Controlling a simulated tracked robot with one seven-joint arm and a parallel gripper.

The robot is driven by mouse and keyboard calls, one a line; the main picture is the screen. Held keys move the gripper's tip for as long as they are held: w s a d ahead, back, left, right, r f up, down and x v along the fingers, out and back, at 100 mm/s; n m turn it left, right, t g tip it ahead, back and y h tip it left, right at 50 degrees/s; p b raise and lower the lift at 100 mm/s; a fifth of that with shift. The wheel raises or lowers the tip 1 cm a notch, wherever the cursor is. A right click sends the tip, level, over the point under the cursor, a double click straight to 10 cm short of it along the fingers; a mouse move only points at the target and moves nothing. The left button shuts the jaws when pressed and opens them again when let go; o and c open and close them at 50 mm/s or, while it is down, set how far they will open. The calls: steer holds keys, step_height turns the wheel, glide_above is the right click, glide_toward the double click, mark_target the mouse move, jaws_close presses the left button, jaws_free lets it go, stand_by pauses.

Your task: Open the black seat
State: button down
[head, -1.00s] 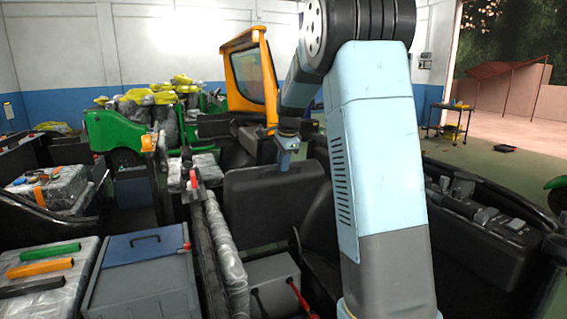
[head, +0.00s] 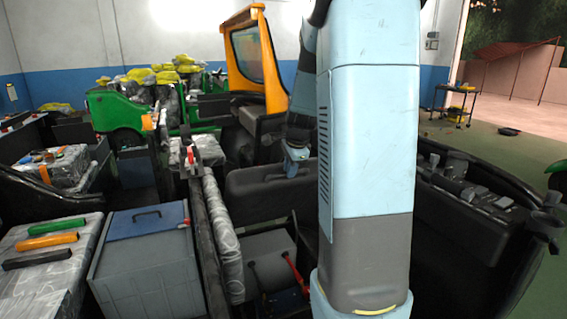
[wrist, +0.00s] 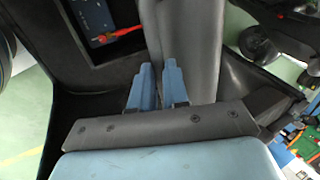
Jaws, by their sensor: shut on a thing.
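The black seat (head: 258,198) is a dark panel raised above a grey box in the middle of the vehicle in the head view. Its upper edge leans toward the back. My gripper (head: 296,162) is at the seat's top edge, near its right end. In the wrist view my gripper's two blue fingers (wrist: 157,86) are close together on either side of the dark seat edge (wrist: 190,55). The gripper is shut on the seat. My arm hides the seat's right end in the head view.
The grey box (head: 268,252) beneath the seat has a red lever (head: 296,272). A plastic-wrapped bar (head: 222,232) runs along its left. A blue-lidded bin (head: 147,255) stands further left. An orange-framed windscreen (head: 256,60) rises behind. A black side console (head: 465,200) lies right.

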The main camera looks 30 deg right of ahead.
steer(key=shift+d, duration=0.15)
steer(key=c, duration=1.1)
jaws_free()
steer(key=shift+s, duration=0.1)
steer(key=v, duration=1.3)
steer(key=shift+s+r, duration=0.1)
steer(key=shift+r, duration=0.3)
